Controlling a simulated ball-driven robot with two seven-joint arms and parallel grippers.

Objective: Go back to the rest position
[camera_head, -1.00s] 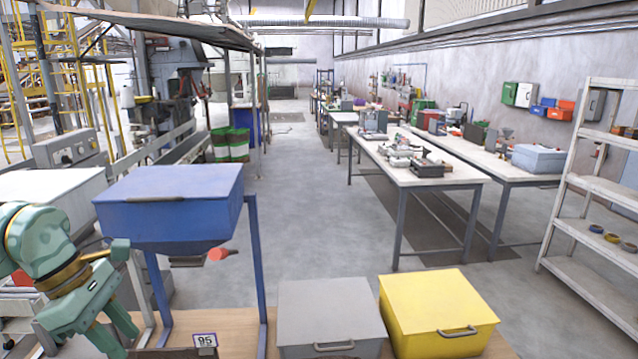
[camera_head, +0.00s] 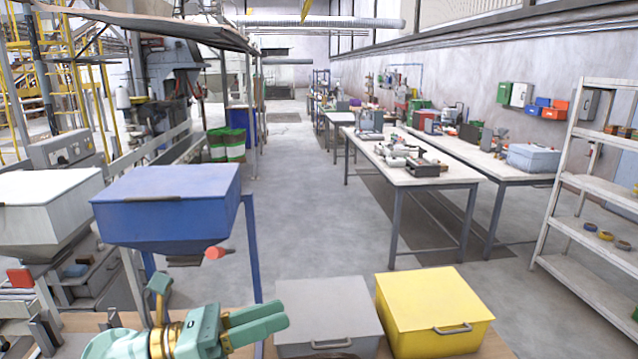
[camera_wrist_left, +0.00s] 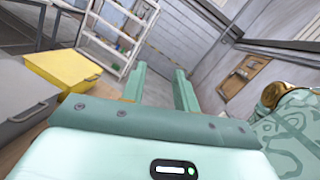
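My left gripper (camera_head: 281,314) is at the bottom of the head view, its green fingers pointing right, in front of the grey box. In the left wrist view the two fingers of this gripper (camera_wrist_left: 159,78) stand apart with nothing between them, so it is open and empty. My right gripper is not seen in either view.
A grey lidded box (camera_head: 328,308) and a yellow lidded box (camera_head: 432,305) stand on the bench at the front. A blue hopper (camera_head: 170,205) on a blue frame, with a red-tipped handle (camera_head: 215,252), stands at left. A white hopper (camera_head: 45,205) is further left. The aisle behind is clear.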

